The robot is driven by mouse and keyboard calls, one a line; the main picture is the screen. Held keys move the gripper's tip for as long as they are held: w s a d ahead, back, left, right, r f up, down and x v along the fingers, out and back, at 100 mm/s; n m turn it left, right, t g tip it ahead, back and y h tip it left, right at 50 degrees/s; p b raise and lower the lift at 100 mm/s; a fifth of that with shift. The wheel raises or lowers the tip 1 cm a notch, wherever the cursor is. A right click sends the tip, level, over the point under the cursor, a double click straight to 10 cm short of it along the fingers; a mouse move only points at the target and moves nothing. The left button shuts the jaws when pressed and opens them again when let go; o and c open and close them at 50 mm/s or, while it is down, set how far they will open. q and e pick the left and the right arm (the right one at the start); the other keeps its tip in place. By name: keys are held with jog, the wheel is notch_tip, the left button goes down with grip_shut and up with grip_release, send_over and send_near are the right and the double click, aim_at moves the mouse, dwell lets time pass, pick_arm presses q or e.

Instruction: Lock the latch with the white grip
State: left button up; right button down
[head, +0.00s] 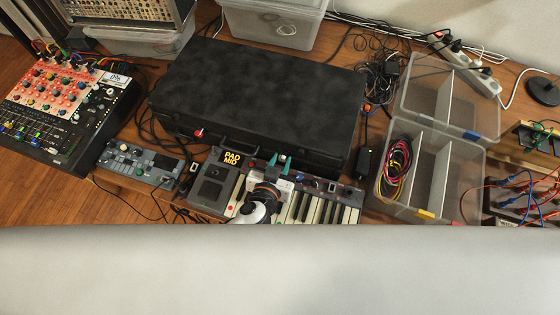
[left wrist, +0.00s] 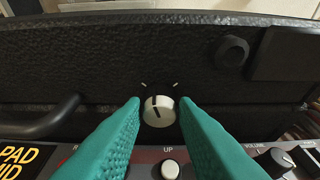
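The black case (head: 255,90) lies shut on the table. In the left wrist view, the latch with the white grip (left wrist: 158,116) is a round knob low on the case's front wall (left wrist: 130,50). Its dark line points nearly straight up, and two white ticks stand above it on the wall. My left gripper (head: 268,161) is at the case's front edge, fingers towards the wall. In the left wrist view its teal fingertips (left wrist: 159,104) are open, one on each side of the white grip, seemingly not pressing it. I cannot make out the grip in the head view.
A red latch (head: 199,133) and a dark round latch (left wrist: 233,52) are also on the case. A keyboard (head: 320,205) and a pad unit (head: 213,185) stand close in front of it. Cables (head: 380,85) and clear boxes (head: 440,85) are to the right.

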pick_arm(q)
grip_shut()
jog(key=shift+d+f+m+y+b, duration=0.1)
jog(key=shift+f+m+y+b, duration=0.1)
jog(key=shift+m+y+b, duration=0.8)
jog(key=m+t+b, duration=0.1)
jog(key=b, duration=0.2)
jog(key=m+y+b, duration=0.1)
jog(key=m+b, duration=0.1)
jog(key=b, duration=0.1)
jog(key=shift+s+d+f+t, duration=0.1)
jog(key=shift+d+f+t, duration=0.1)
jog(key=shift+t, duration=0.2)
jog(key=m+t+y+b, duration=0.1)
jog(key=m+b, duration=0.2)
jog(key=shift+d+r+m+y+b, duration=0.1)
jog(key=shift+m+y+b, duration=0.2)
jog(key=shift+y+b, duration=0.1)
jog(key=shift+o, duration=2.3)
grip_release()
